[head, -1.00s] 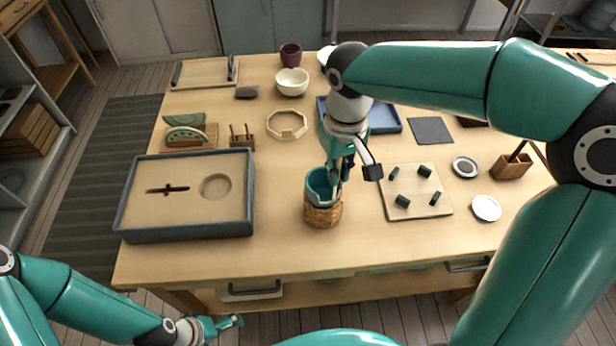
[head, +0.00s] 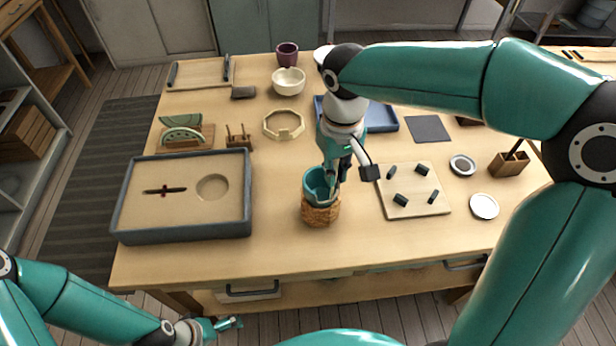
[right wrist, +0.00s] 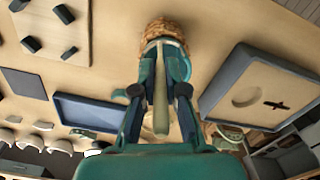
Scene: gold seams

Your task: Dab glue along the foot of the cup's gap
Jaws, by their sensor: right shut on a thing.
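The teal cup (head: 313,178) stands upright in a woven, tan ring-like holder (head: 321,214) near the front middle of the table. Its rim shows an uneven broken edge. In the right wrist view the holder (right wrist: 160,28) shows at the top, with the cup mostly behind my fingers. My right gripper (head: 335,177) points down at the cup and is shut on a pale slim stick (right wrist: 161,92). The stick's tip is at the cup, but I cannot tell whether it touches the gap's foot. My left gripper (head: 230,324) is low, off the table's front edge, and too small to read.
A grey-rimmed sand tray (head: 130,235) lies left. Behind are an octagonal ring (head: 284,124), a small rack (head: 239,137) and a blue tray (head: 385,120). Bare table lies in front of the cup.

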